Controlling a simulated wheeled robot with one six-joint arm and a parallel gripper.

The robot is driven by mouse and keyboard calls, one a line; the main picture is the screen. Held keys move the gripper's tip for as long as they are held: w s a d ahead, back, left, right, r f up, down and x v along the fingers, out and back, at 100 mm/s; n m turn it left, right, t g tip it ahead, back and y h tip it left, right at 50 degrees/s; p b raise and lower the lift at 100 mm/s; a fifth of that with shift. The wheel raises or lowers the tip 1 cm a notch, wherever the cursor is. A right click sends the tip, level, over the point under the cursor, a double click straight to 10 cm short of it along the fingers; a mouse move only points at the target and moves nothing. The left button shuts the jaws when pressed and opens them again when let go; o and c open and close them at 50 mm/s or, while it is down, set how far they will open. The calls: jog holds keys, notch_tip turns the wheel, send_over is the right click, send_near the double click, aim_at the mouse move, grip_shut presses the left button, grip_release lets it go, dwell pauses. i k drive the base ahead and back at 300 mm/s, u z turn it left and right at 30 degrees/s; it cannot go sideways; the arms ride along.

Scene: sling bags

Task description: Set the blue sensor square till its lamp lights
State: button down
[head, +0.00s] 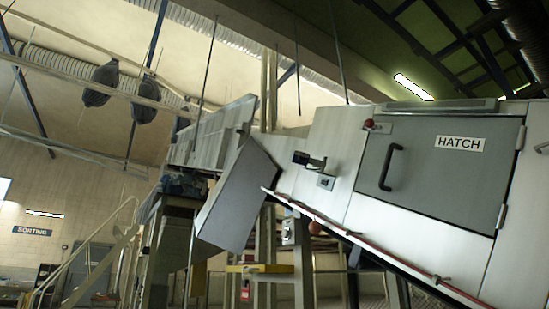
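A small dark sensor-like device (301,158) is mounted on the side of the pale sloping machine housing (330,135), near the middle of the view. It looks dark, perhaps bluish, and seems joined to a short bracket on its right. Its exact angle to the housing is too small to tell. A small grey plate or box (325,182) is fixed just below it. I see no lit lamp on either, though a tiny one could be lost at this size. My gripper is not in view.
A grey hatch door (430,165) with a black handle (390,167) is shut, right of the device. A red cord (380,243) runs along the housing's lower edge. A grey panel (238,200) juts out at left. Stairs with a railing (85,260) stand far left.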

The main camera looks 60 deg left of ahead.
aim_at(300, 157)
jog(key=u, duration=0.05)
jog(key=i, duration=0.7)
jog(key=u, duration=1.95)
